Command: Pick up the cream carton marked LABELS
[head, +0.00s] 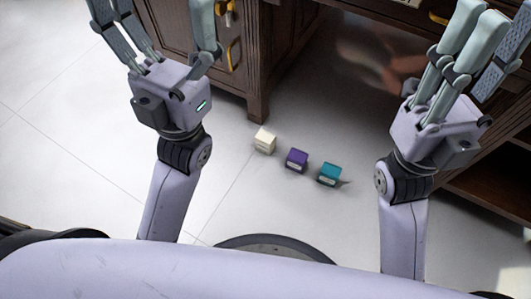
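Three small cartons sit in a slanting row on the pale floor, between my two arms in the head view. The cream carton (264,142) is the leftmost, near the foot of the desk leg. A pale label patch shows on it, too small to read. My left gripper (160,22) is up and to the left of it, fingers spread wide and empty, some fingertips cut off by the frame's top. My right gripper (497,35) is far to the right at the upper edge, its fingers apart with nothing seen between them. Neither gripper touches a carton.
A purple carton (297,160) and a teal carton (329,174) stand to the right of the cream one, with small gaps. A dark wooden desk (258,70) with brass handles rises behind them. The tiled floor (60,150) at left is clear.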

